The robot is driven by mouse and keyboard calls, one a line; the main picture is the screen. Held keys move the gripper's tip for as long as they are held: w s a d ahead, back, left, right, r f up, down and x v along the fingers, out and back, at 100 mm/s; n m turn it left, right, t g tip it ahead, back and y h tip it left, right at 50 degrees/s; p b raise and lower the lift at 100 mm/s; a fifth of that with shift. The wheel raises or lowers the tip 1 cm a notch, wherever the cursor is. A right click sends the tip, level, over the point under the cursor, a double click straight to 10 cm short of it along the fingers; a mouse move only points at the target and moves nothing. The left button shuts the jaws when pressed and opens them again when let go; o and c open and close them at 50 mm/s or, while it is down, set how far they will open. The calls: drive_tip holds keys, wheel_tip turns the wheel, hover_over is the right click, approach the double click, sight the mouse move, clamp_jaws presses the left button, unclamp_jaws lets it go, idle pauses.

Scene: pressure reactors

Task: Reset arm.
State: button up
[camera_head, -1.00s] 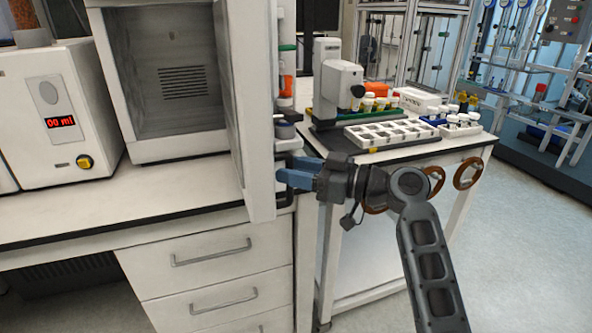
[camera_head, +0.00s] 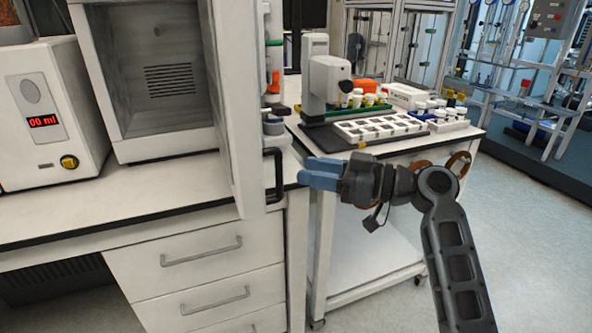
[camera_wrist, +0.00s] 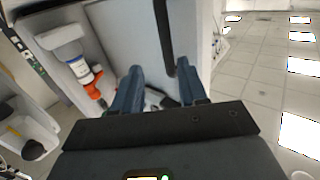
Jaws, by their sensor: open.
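My gripper (camera_head: 320,174) has blue fingers. It is open and empty, to the right of the open white door (camera_head: 232,110) of the cabinet (camera_head: 160,152). The door's black handle (camera_head: 274,175) is clear of the fingers, with a small gap between. In the wrist view my gripper (camera_wrist: 158,90) shows its two fingers spread apart, with the black handle (camera_wrist: 163,35) beyond them and nothing held. My arm comes in from the lower right and is bent at the elbow.
A white device with a red display (camera_head: 43,121) stands left of the cabinet. Behind my gripper, a side table carries a white compartment tray (camera_head: 380,128), several small vials and a microscope-like instrument (camera_head: 326,80). The floor (camera_head: 520,230) at the right is free.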

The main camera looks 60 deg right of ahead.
drive_tip(key=shift+v, duration=0.85)
